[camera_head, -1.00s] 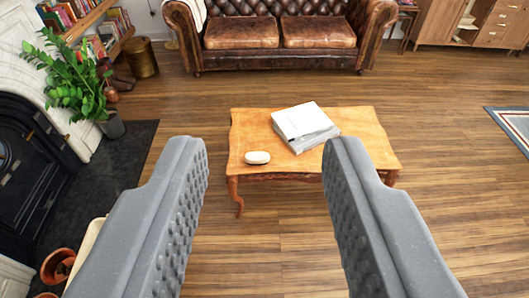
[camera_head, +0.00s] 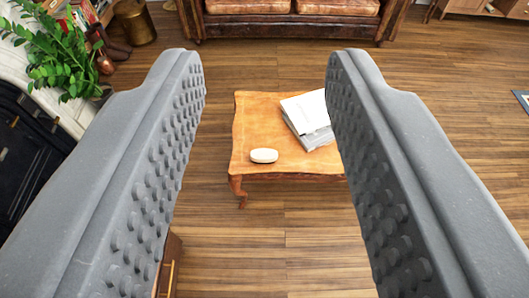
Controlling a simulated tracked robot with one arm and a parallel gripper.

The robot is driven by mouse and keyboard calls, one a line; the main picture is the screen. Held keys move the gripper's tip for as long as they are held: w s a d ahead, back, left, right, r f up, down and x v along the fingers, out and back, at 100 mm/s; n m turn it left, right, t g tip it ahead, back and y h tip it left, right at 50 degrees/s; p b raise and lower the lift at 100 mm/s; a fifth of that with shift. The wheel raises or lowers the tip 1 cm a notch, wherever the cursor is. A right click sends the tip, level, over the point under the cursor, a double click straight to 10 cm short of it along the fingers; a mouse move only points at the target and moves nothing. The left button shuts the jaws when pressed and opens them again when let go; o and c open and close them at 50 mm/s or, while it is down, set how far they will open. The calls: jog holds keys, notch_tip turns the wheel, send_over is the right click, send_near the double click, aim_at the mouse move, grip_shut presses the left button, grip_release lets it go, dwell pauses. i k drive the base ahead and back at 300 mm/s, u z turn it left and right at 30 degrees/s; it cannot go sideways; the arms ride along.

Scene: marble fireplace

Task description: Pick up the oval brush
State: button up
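A small white oval object, which looks like the oval brush (camera_head: 264,156), lies on the front left part of the wooden coffee table (camera_head: 258,118). My gripper (camera_head: 266,60) is open and empty, with one studded grey finger on each side of the picture. The brush shows in the gap between the fingers, well beyond them and not touched. The right finger hides the right part of the table.
Books or papers (camera_head: 308,114) are stacked on the table right of the brush. A brown leather sofa (camera_head: 290,22) stands behind. Bare wooden floor (camera_head: 258,240) lies before the table.

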aim_at(259, 155)
jog(key=z, duration=0.05)
jog(key=i, duration=1.3)
jog(key=u, duration=0.6)
